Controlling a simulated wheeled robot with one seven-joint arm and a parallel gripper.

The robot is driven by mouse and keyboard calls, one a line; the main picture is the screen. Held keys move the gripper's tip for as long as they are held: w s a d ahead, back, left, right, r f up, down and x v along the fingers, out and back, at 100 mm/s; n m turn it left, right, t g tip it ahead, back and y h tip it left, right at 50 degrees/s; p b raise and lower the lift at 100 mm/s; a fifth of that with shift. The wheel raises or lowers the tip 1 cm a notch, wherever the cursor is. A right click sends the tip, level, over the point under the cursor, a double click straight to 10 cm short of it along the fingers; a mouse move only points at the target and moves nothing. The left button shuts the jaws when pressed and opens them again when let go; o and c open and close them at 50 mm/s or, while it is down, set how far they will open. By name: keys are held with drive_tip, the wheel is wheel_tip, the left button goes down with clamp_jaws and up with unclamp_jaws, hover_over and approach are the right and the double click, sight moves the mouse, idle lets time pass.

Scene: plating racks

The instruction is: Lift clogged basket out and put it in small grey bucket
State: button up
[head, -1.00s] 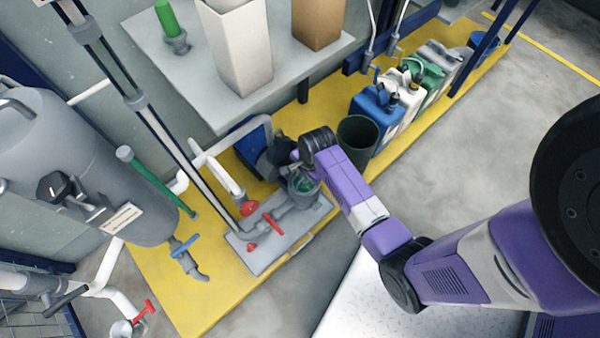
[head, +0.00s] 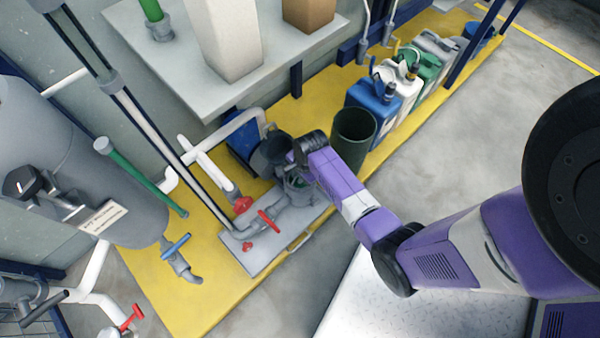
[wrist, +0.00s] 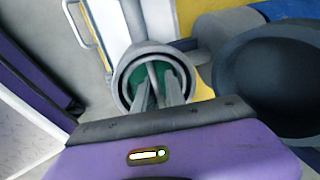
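The strainer housing (wrist: 125,85) is a round grey cup, open at the top, on the pipework. The green basket (wrist: 173,84) sits inside it, with a grey bar across it. My gripper (wrist: 158,92) is over the housing mouth. Its two fingers reach down into the mouth, apart, on either side of the bar; contact is not clear. In the head view my wrist hides much of the housing (head: 297,192). A dark grey round vessel (wrist: 270,85) stands close on the right in the wrist view; I cannot tell for certain whether it is the small grey bucket.
A tall dark green bin (head: 353,140) stands to the right of my wrist. Several jerrycans (head: 375,105) stand beyond it. A red-handled valve (head: 268,220) and pipes lie left of the housing. A grey shelf (head: 185,85) overhangs behind. The floor (head: 470,120) at right is clear.

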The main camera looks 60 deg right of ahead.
clamp_jaws()
idle(0.6)
drive_tip(key=shift+r, duration=0.1)
idle(0.7)
wheel_tip(320, 180, up, 20)
drive_tip(key=p, duration=0.7)
drive_tip(key=shift+p, duration=0.35)
wheel_tip(320, 180, down, 7)
drive_tip(key=b, duration=0.2)
idle(0.5)
drive_tip(key=shift+r, duration=0.15)
drive_tip(key=shift+s, duration=0.1)
